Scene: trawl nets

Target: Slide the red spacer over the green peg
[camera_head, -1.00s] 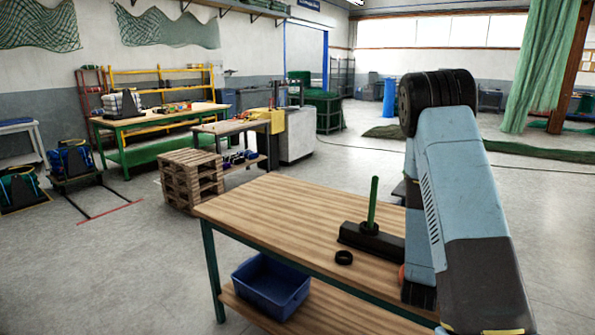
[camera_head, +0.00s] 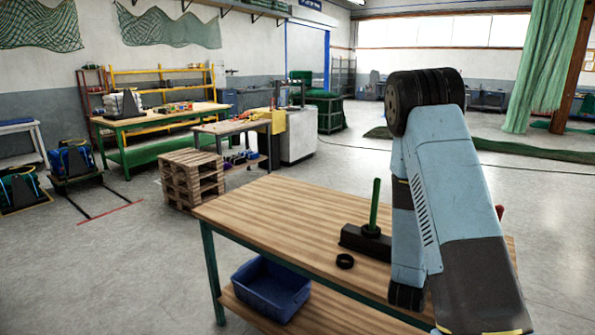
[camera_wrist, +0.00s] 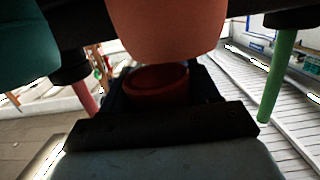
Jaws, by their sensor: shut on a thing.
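The green peg (camera_head: 375,203) stands upright on a black base (camera_head: 362,241) on the wooden bench, bare along its visible length. It also shows in the wrist view (camera_wrist: 279,75), on the right, pointing down because that view looks inverted. My gripper (camera_wrist: 162,84) is shut on the red spacer (camera_wrist: 157,93), whose round rim shows between the dark jaws. The spacer is apart from the green peg, to its left in the wrist view. In the head view my arm hides the gripper and spacer.
A black ring (camera_head: 345,261) lies on the bench (camera_head: 262,215) before the peg base. The wrist view shows a large orange rounded thing (camera_wrist: 166,28) close by, a dark teal one (camera_wrist: 25,45) and a red peg (camera_wrist: 84,97). A blue bin (camera_head: 270,288) is below.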

